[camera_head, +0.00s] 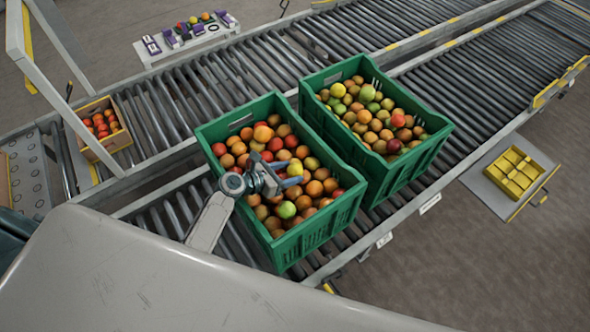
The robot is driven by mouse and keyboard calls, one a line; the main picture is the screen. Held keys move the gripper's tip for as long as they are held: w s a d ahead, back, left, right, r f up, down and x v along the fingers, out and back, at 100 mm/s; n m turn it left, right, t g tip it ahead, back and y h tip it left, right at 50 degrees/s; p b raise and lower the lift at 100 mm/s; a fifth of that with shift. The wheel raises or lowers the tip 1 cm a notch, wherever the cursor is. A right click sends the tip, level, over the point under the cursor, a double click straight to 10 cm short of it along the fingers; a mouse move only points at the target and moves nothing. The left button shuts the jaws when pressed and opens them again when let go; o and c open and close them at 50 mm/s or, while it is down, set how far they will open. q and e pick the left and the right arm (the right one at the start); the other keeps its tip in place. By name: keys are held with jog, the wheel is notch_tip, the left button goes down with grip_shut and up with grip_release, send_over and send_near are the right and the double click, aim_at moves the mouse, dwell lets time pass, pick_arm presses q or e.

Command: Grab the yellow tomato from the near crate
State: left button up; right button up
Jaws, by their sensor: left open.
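The near green crate (325,213) stands on the roller conveyor, filled with orange, red, green and yellow tomatoes. A yellow tomato (295,168) lies in the middle of this crate, just beyond my left gripper. My left gripper (283,176) is over the near crate's left half, with its fingers open and pointing right toward the yellow tomato. Its fingers overlap nearby tomatoes in the picture, and I cannot tell whether they touch. My right gripper is not in view.
A second green crate (414,160) of tomatoes stands close behind the near one. A small wooden box (116,142) of red tomatoes is at left. A yellow tray (515,172) sits at right. Bare rollers (478,85) stretch to the upper right.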

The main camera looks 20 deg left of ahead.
aim_at(289, 172)
pick_arm(q)
jog(key=shift+x, duration=1.6)
jog(key=shift+a, duration=0.15)
jog(key=c, duration=0.6)
jog(key=shift+r, duration=0.1)
